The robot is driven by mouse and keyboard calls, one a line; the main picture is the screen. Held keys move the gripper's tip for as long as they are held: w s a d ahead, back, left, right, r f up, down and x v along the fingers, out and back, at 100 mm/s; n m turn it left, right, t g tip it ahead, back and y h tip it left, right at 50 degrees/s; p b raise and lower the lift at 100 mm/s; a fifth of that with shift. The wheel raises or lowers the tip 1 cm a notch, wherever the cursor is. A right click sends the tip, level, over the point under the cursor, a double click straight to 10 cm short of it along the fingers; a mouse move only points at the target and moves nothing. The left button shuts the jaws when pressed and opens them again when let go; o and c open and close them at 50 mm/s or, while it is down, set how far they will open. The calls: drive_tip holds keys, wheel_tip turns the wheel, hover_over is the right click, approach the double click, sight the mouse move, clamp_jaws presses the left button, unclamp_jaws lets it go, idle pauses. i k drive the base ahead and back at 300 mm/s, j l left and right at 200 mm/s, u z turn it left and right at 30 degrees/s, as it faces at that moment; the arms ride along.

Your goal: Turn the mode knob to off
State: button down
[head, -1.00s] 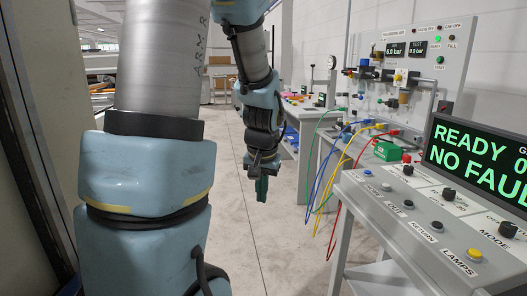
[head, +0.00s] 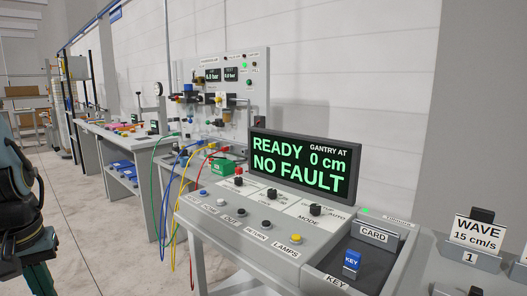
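The mode knob (head: 315,210) is a small black knob on the sloped grey control panel (head: 240,240), just above the printed word MODE. Lettering beside it includes AUTO; its exact pointer direction is too small to tell. My gripper (head: 38,279) shows at the lower left edge, hanging down with dark green fingers, partly cut off. It is well left of the panel and touches nothing there. The gap between its fingers cannot be made out.
A display (head: 304,163) reading READY, NO FAULT stands behind the panel. Other knobs and buttons, including a yellow one (head: 295,239), sit near the mode knob. A blue key tag (head: 351,262) lies in a tray to the right. Coloured hoses (head: 157,200) hang left of the panel.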

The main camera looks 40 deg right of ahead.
sight(315, 209)
drive_tip(key=z, duration=1.3)
